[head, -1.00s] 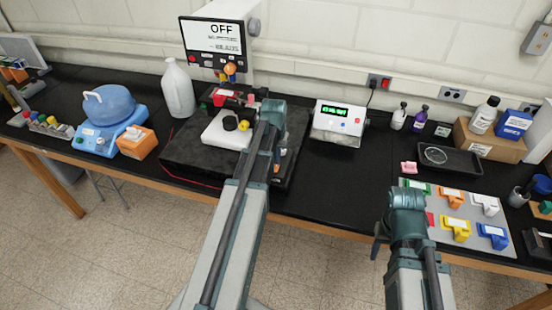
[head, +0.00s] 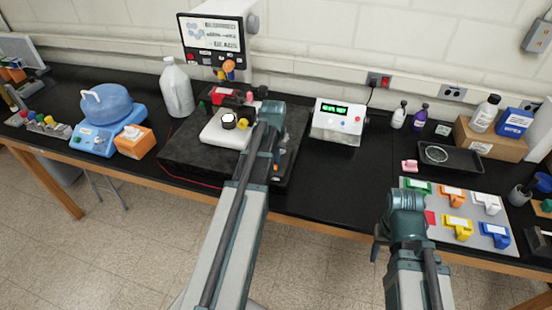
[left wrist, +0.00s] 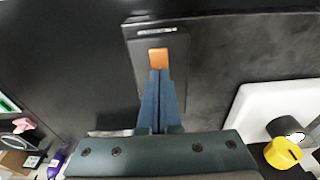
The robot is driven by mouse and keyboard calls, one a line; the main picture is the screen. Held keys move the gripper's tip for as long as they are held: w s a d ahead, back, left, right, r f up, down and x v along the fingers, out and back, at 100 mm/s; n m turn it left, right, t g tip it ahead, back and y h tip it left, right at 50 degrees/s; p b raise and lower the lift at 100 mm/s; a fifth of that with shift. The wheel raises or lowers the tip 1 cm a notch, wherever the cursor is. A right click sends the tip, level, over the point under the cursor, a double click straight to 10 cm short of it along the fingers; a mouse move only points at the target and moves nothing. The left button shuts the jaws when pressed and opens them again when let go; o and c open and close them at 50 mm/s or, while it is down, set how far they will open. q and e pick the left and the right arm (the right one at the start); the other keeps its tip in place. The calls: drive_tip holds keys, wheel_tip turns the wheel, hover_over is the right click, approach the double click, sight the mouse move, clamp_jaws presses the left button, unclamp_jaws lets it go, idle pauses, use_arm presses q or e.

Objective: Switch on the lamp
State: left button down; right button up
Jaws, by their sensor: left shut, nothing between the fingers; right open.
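A dark control box with an orange switch (left wrist: 158,58) shows in the left wrist view. My left gripper (left wrist: 158,75) is shut and empty, its fingertips at the near edge of the switch; I cannot tell whether they touch. In the head view the left gripper (head: 276,161) is partly hidden by its own wrist. A round top (head: 228,118) on the white base (head: 214,134) glows white. The screen (head: 210,33) behind it shows a picture and text. My right gripper (head: 379,248) is open, low in front of the bench edge.
A white jug (head: 177,88), a blue device (head: 106,110) and an orange box (head: 135,142) stand left. A meter with a green display (head: 338,122) stands right of the dark slab. A grey board of coloured clips (head: 431,194) lies far right.

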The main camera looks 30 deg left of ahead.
use_arm(q)
drive_tip(key=shift+s+d+r, duration=0.15)
drive_tip(key=shift+s+d, duration=0.05)
drive_tip(key=shift+s, duration=0.65)
drive_tip(key=shift+w, duration=0.1)
drive_tip(key=shift+r+p, duration=0.1)
drive_tip(key=shift+p, duration=0.2)
drive_tip(key=shift+r+p, duration=0.45)
drive_tip(key=shift+r, duration=0.05)
wheel_tip(320, 180, up, 13)
drive_tip(key=s+p, duration=0.1)
drive_tip(key=p, duration=1.1)
drive_tip(key=shift+s+d+f+p, duration=0.15)
drive_tip(key=shift+s+f+p, duration=0.05)
drive_tip(key=shift+s+p, duration=0.15)
drive_tip(key=shift+w, duration=0.15)
